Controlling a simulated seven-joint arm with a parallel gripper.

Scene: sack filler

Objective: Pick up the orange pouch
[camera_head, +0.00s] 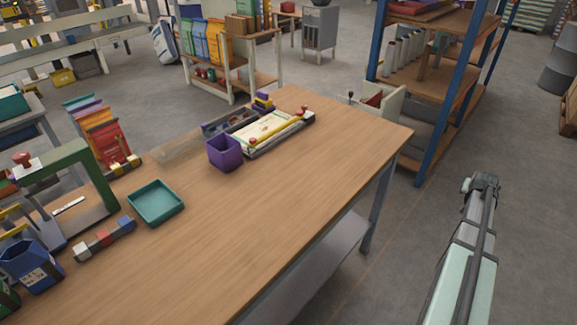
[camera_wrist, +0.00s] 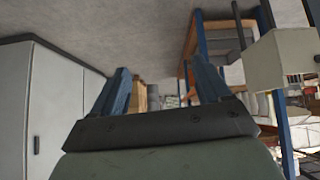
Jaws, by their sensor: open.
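Several coloured pouches (camera_head: 105,136) stand in a row at the left far edge of the wooden table (camera_head: 290,215). An orange one (camera_head: 97,119) is among them, behind a red one that partly covers it. Other bags stand on a shelf behind the table, including an orange-yellow one (camera_head: 218,44). My arm is at the right of the head view, off the table and far from the pouches. My gripper (camera_wrist: 161,82) shows in the wrist view with its two fingers wide apart and nothing between them. No pouch is clearly visible in the wrist view.
A teal tray (camera_head: 156,204), a purple bin (camera_head: 224,153) and a white board with a yellow bar (camera_head: 277,132) are on the table. A green frame (camera_head: 82,160) stands left of the tray. A blue-post shelf (camera_head: 448,100) is beyond the right end. The table's near right part is clear.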

